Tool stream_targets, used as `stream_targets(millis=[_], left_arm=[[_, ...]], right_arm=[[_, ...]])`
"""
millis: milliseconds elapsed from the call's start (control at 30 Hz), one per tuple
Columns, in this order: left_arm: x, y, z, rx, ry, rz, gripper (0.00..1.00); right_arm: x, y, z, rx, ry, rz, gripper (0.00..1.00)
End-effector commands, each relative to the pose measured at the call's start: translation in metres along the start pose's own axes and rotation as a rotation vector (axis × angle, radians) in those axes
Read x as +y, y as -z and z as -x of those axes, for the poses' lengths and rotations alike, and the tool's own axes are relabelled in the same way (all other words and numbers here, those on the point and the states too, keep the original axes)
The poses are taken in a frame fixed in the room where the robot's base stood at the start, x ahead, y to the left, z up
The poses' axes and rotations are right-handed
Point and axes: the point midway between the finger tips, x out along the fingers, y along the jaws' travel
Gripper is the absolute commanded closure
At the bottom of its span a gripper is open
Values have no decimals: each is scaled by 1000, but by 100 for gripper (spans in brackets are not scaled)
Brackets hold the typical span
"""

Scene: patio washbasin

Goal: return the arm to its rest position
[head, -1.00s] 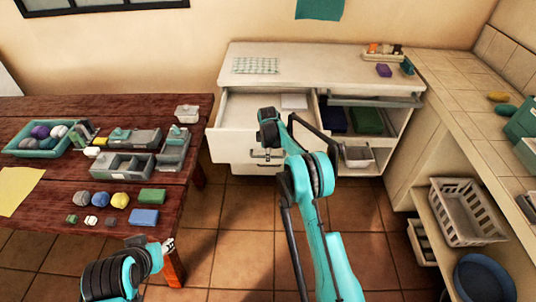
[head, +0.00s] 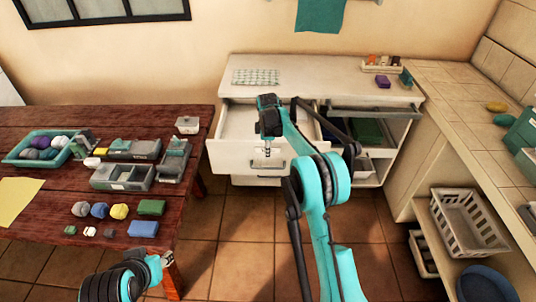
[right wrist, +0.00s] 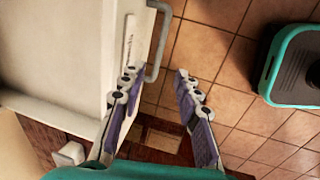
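My right arm (head: 322,190) reaches from the bottom toward the white cabinet. Its gripper (head: 267,150) hangs in front of the open top drawer (head: 235,150). In the right wrist view the two fingers of this right gripper (right wrist: 156,75) are apart with nothing between them. They are beside the white drawer front (right wrist: 128,45) and its handle (right wrist: 158,50), above the tiled floor. My left arm (head: 122,280) is low at the bottom left, by the red-brown table's corner. Its fingers are too small and partly hidden to judge.
The wooden table (head: 60,118) at left bears a teal tray (head: 12,158), grey bins (head: 122,177) and several small lumps and blocks. A tiled counter (head: 470,110) stands at right, with a white basket (head: 470,222) on the shelf below. Tiled floor (head: 240,240) is free between.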

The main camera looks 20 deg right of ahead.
Motion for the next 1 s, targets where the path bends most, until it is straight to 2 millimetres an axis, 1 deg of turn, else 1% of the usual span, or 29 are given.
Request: stream_targets(millis=[467,567,667,767,800,867,900,967,1000], left_arm=[[0,0,0,0,0,0,62],[0,0,0,0,0,0,62],[0,0,0,0,0,0,62],[0,0,0,0,0,0,62],[0,0,0,0,0,0,62],[0,0,0,0,0,0,62],[0,0,0,0,0,0,62],[0,0,0,0,0,0,62],[0,0,0,0,0,0,62]], right_arm=[[0,0,2,0,0,-1,68],[-2,-1,11,3,-7,-19,68],[-11,-2,36,10,-24,-76,68],[-29,-6,74,26,-53,-171,68],[-38,-8,90,34,-66,-216,68],[-54,-12,112,47,-85,-285,68],[-65,-14,126,58,-98,-331,68],[-83,-18,146,73,-116,-399,68],[-96,-21,158,85,-127,-443,68]])
